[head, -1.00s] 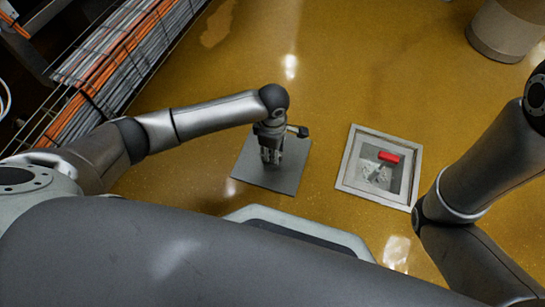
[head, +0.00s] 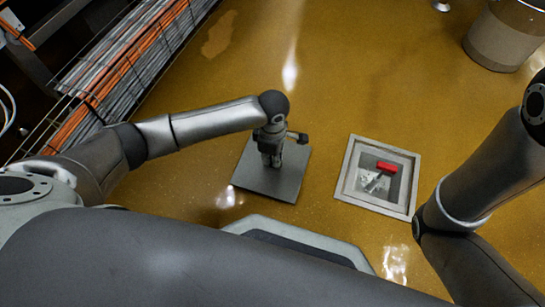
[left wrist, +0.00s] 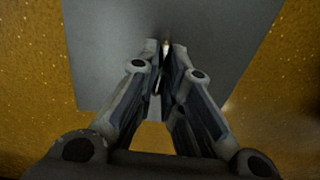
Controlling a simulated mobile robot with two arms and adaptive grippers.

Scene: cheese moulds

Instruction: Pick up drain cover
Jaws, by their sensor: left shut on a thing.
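The drain cover (head: 281,187) is a flat grey square plate near the middle of the head view. My left gripper (head: 271,162) points down over its middle. In the left wrist view the plate (left wrist: 225,45) fills the area beyond the fingers. The fingers (left wrist: 165,50) come together there on a small part at the plate's middle, mostly hidden between the tips. My left gripper is shut on the drain cover. I cannot tell whether the plate is touching the floor or just above it. My right arm shows at the right, but its gripper is outside the view.
A square drain opening with a pale frame (head: 347,170) lies right of the plate. A red-ended object (head: 386,167) is inside it. A bucket (head: 503,38) stands at the upper right. A rack of orange and grey cables (head: 125,65) runs along the upper left. The yellow floor between is clear.

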